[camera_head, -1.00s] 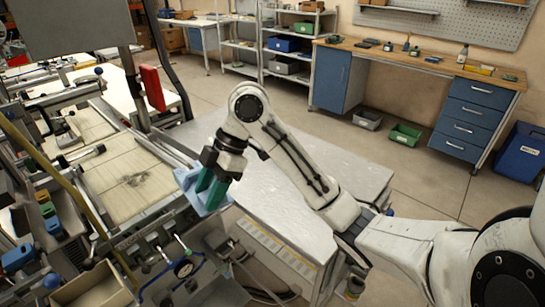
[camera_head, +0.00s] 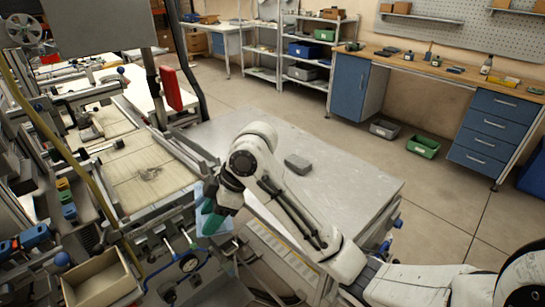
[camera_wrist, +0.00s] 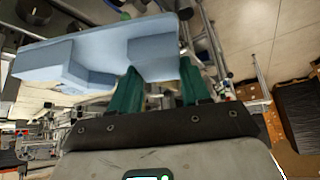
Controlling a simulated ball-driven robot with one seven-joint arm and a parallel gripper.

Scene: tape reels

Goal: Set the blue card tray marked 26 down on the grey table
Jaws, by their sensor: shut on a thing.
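My gripper (camera_head: 212,207), with green fingers, points down at the left edge of the grey table (camera_head: 345,190). It is shut on the light blue card tray (camera_head: 217,228), which shows only in part below the fingers in the head view. In the wrist view the tray (camera_wrist: 95,52) spans the upper left, a pale blue shape with stepped edges, and the green fingers (camera_wrist: 158,88) meet its near side. No number 26 is readable on it. The tray is held up, beside the table's left edge.
A machine bench (camera_head: 130,170) with levers and an open box (camera_head: 103,282) crowds the left. A dark post (camera_head: 153,85) rises behind the table's left end.

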